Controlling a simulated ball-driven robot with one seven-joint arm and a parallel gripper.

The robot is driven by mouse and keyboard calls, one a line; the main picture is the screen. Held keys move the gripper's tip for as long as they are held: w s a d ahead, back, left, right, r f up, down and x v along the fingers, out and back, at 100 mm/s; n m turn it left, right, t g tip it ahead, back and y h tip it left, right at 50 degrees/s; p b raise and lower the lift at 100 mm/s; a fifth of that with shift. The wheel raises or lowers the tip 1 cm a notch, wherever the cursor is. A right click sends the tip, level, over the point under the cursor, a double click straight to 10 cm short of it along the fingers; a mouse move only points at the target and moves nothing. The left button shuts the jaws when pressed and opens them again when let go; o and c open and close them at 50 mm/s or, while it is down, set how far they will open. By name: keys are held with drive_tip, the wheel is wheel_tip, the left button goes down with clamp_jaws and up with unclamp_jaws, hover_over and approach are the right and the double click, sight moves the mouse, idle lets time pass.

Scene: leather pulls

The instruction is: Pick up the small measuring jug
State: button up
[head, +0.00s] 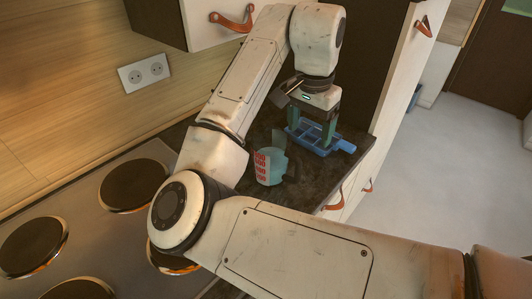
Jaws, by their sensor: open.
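The small measuring jug (269,166) stands upright on the dark countertop (307,189). It is pale blue with red markings on its side and a dark handle on its right. My gripper (314,142) points down, right of and behind the jug in the head view. Its teal fingers are apart, and they are over a blue tray-like object. I cannot tell whether the fingertips touch that object. The jug is clear of the fingers.
The blue tray-like object (343,145) lies near the counter's right edge. A cooktop (100,222) with several dark plates is at the left. A wall socket (144,72) and a cabinet with a leather pull (232,20) are behind. Open floor (430,180) lies to the right.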

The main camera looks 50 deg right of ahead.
sight(296, 154)
drive_tip(key=shift+w+a+r+y, duration=0.45)
drive_tip(key=shift+w+a, duration=0.1)
drive_tip(key=shift+a, duration=0.15)
drive_tip(key=shift+a+f, duration=0.1)
drive_tip(key=shift+f, duration=0.25)
drive_tip(key=f, duration=0.3)
drive_tip(key=f+p, duration=0.1)
drive_tip(key=f, duration=0.6)
drive_tip(key=shift+w+a, duration=0.15)
drive_tip(key=shift+w, duration=0.15)
drive_tip(key=shift+c, duration=0.4)
drive_tip(key=c, duration=1.4)
drive_tip(key=shift+r, duration=0.1)
drive_tip(key=shift+r, duration=0.1)
